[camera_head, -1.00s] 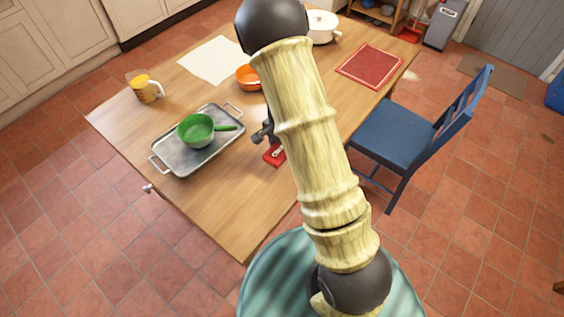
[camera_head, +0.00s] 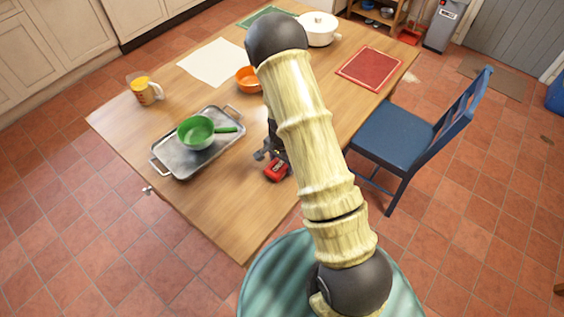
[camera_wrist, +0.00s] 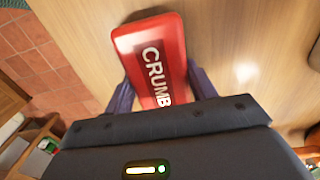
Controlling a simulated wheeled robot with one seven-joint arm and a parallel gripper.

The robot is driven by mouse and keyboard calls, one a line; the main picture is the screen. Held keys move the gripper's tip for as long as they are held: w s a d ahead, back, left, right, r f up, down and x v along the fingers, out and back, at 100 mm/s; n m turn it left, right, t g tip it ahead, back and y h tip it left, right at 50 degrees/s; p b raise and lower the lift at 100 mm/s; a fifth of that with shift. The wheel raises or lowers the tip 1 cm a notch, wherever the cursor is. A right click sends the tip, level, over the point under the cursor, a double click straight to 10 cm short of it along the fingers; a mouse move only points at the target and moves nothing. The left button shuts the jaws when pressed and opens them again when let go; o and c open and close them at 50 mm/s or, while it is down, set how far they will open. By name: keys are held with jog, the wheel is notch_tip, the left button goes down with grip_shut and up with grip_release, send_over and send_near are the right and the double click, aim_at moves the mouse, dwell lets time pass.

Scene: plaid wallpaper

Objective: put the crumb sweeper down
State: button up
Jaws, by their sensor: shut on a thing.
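The crumb sweeper (camera_wrist: 152,58) is a red block with "CRUMB" in white letters, seen between my fingers in the wrist view. In the head view the crumb sweeper (camera_head: 277,172) shows as a small red shape beside my arm, over the near part of the wooden table (camera_head: 215,215). My gripper (camera_head: 268,156) is shut on it; in the wrist view its fingers (camera_wrist: 160,92) lie along both sides. I cannot tell whether the sweeper touches the tabletop. My arm hides part of the table behind it.
A metal tray (camera_head: 165,160) holding a green pan (camera_head: 196,132) lies left of my gripper. An orange bowl (camera_head: 248,80) and a yellow-marked jug (camera_head: 147,91) stand farther back. A blue chair (camera_head: 400,135) is at the right edge. The table's near corner is bare.

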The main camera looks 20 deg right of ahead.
jog(key=shift+f, duration=0.1)
jog(key=shift+f, duration=0.2)
jog(key=o, duration=1)
jog(key=shift+s, duration=0.1)
jog(key=shift+o, duration=0.2)
jog(key=shift+s+f, duration=0.15)
jog(key=shift+d+r, duration=0.1)
jog(key=shift+r, duration=0.25)
notch_tip(320, 180, up, 12)
jog(key=shift+w+r, duration=0.15)
jog(key=shift+w, duration=0.1)
